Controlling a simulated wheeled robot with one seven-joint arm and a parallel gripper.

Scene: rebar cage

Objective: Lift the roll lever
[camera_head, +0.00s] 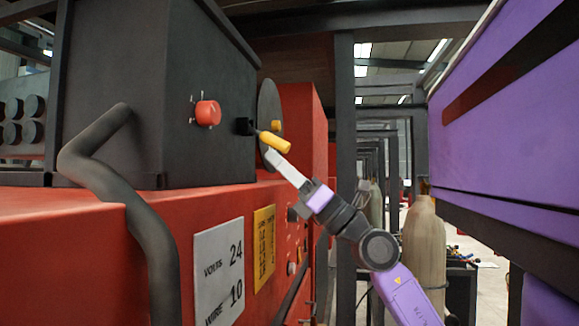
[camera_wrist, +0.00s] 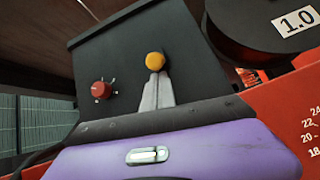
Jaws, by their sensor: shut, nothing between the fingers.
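The roll lever (camera_head: 274,142) has a yellow handle on a thin rod from a black mount, on the side of a dark grey box. In the head view it points right and slightly down. In the wrist view its yellow end (camera_wrist: 155,61) shows just beyond my fingertips. My gripper (camera_head: 271,155) is shut and empty, with its pale fingers just below the handle in the head view. It also shows in the wrist view (camera_wrist: 155,78). I cannot tell whether the fingertips touch the handle.
A red knob (camera_head: 208,113) sits left of the lever on the dark box (camera_head: 120,80). A grey disc (camera_head: 268,105) stands behind the lever. The red machine body (camera_head: 100,250) carries a bent dark pipe (camera_head: 150,240). A gas cylinder (camera_head: 423,245) stands at the right.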

